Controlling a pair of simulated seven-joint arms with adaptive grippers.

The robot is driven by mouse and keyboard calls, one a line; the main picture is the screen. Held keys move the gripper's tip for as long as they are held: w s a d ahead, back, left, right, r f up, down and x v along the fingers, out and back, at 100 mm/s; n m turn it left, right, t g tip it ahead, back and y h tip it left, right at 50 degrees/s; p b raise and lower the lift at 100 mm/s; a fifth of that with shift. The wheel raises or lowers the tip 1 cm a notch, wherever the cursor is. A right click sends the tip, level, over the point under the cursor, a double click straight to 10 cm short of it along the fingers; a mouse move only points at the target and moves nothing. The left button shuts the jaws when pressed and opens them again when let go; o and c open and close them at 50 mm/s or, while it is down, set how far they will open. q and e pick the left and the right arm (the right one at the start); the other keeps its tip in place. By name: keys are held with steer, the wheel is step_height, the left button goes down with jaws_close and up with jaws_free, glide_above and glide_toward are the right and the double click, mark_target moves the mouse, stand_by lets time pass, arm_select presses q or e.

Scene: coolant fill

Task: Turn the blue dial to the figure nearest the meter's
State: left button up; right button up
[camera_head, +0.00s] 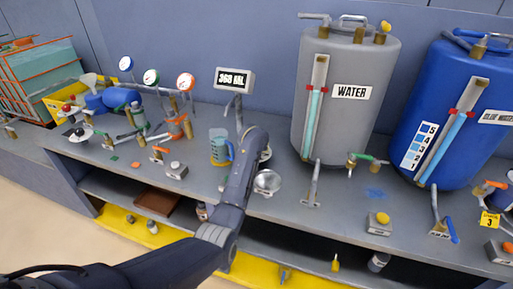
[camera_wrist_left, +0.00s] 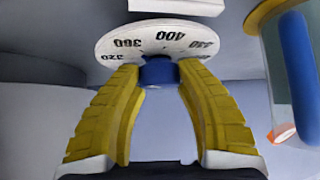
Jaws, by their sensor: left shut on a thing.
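The blue dial (camera_wrist_left: 158,72) is a short blue knob below a white disc (camera_wrist_left: 150,34) with black figures, which appear upside down in the left wrist view. I can read 320, 360 and 400; those on the right are less clear. My left gripper (camera_wrist_left: 158,84) has its two yellow fingers shut on the knob, one on each side. In the head view my left gripper (camera_head: 257,140) reaches to the back of the bench and hides the dial. The meter (camera_head: 235,79) is a white display on a post, reading about 360 or 368 ML. My right gripper is not in view.
A grey water tank (camera_head: 345,115) and a blue tank (camera_head: 445,130) stand to the right. A measuring jug (camera_head: 219,150) stands just left of my gripper, and a metal bowl (camera_head: 267,182) just right. Gauges (camera_head: 151,77), bottles and valves crowd the left.

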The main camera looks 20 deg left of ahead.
arm_select(q)
steer(key=shift+r, duration=0.1)
stand_by(0.4)
steer(key=o, duration=1.2)
steer(key=shift+v, duration=3.7)
